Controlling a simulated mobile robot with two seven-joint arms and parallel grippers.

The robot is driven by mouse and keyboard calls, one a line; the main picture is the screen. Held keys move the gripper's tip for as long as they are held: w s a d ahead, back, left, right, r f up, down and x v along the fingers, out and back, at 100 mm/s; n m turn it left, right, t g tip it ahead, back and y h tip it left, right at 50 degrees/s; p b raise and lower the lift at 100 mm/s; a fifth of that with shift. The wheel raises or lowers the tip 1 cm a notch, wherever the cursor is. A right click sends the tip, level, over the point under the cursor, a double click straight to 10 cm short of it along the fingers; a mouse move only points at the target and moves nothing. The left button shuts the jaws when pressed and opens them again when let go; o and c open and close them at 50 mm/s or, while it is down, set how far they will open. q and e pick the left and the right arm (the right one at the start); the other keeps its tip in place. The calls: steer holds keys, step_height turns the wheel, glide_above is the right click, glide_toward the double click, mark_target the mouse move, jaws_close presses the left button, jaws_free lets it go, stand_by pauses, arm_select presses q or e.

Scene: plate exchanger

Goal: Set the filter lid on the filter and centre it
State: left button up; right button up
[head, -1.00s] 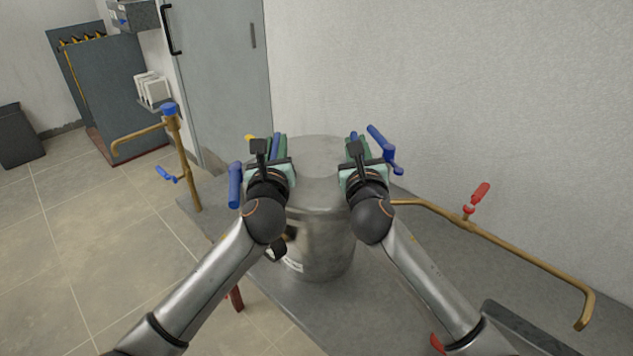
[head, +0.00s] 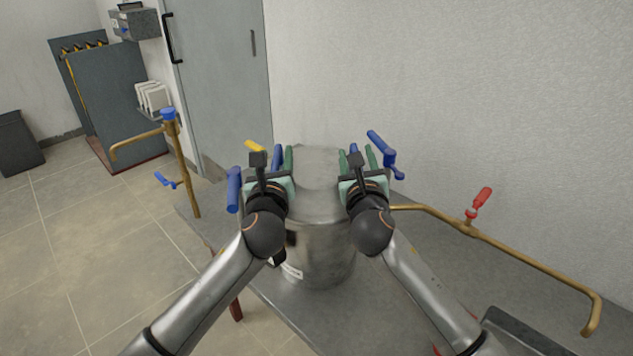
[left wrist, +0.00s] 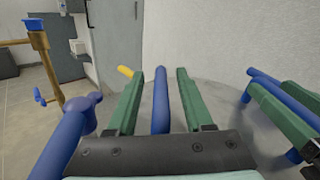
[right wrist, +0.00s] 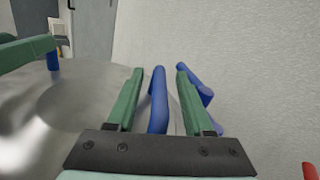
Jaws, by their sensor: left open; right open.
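The filter (head: 325,262) is a grey metal cylinder standing on the grey bench. The round filter lid (head: 318,170) lies on top of it; my arms hide much of the rim, so I cannot tell how exactly it is centred. My left gripper (head: 281,158) is open, its green fingers on either side of a blue lid handle (left wrist: 160,100), with gaps between. My right gripper (head: 362,158) is open around the other blue handle (right wrist: 157,100), also with gaps. The lid's metal top also shows in the right wrist view (right wrist: 75,105).
Blue clamp-like levers stand left (head: 234,190) and right (head: 382,148) of the filter, beside my grippers. A yellow piece (head: 255,146) shows behind the left gripper. Brass pipes with a blue valve (head: 168,114) and a red valve (head: 481,198) flank the bench (head: 420,250). A wall closes the back.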

steer(key=shift+s, duration=0.1)
arm_select(q)
steer(key=s, duration=1.1)
steer(key=shift+s, duration=0.2)
arm_select(e)
steer(key=s, duration=1.2)
arm_select(q)
steer(key=shift+d, duration=0.1)
arm_select(e)
steer(key=shift+d, duration=0.1)
